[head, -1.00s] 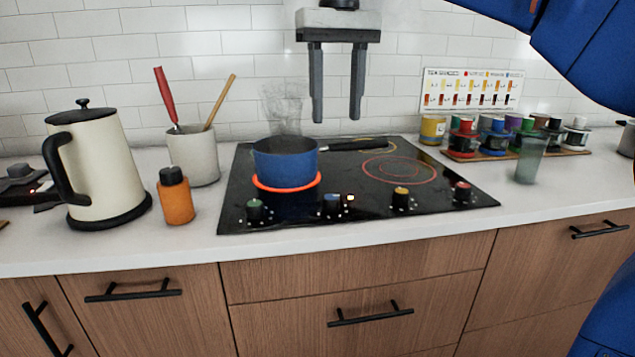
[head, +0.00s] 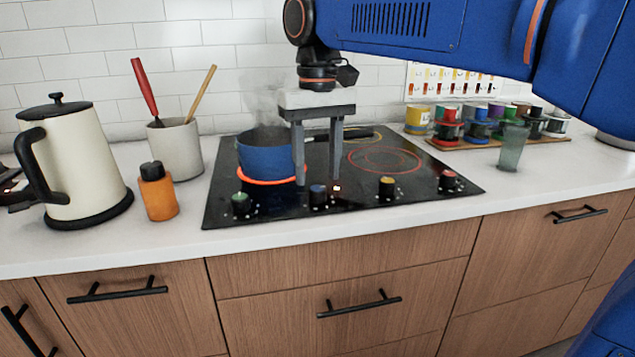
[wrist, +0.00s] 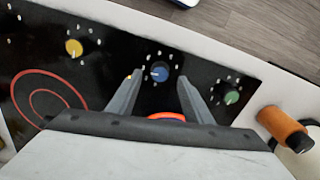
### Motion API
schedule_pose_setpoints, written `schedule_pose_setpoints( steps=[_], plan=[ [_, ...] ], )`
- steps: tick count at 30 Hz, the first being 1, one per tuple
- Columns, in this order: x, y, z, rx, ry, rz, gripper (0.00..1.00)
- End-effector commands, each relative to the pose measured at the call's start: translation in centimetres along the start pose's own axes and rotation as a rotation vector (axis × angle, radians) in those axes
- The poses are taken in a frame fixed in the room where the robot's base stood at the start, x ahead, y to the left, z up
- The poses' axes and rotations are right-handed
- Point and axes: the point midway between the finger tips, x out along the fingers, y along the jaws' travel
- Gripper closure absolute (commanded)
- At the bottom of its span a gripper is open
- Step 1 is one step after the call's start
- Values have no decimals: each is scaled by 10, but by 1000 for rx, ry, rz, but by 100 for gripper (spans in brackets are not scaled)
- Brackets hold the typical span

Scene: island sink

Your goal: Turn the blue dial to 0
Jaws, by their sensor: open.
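The blue dial (head: 318,196) is on the front strip of the black cooktop, second from the left, below the blue pot. In the wrist view the blue dial (wrist: 159,71) lies ahead of and between the open fingers, with white marks around it. Its pointer setting is too small to read surely. My gripper (head: 318,184) is open and points down, its fingertips close above the dial; whether they touch it I cannot tell. In the wrist view my gripper (wrist: 161,77) is empty.
A steaming blue pot (head: 266,157) sits on a glowing red burner just left of my gripper. Green (head: 240,203), yellow (head: 386,187) and red (head: 448,179) dials share the front strip. An orange bottle (head: 158,192) and cream kettle (head: 75,165) stand left.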

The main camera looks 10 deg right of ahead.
Motion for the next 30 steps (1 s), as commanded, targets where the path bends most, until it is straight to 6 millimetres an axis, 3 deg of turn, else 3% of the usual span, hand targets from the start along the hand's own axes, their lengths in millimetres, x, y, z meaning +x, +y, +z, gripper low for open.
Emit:
schedule_pose_setpoints(
  steps=[9,19,20,25,30],
  plan=[
    [32,0,1,0,-1,0,54],
    [36,0,0,0,0,0,54],
    [35,0,0,0,0,0,57],
    [35,0,0,0,0,0,96],
    [35,0,0,-3,0,0,95]
  ],
)
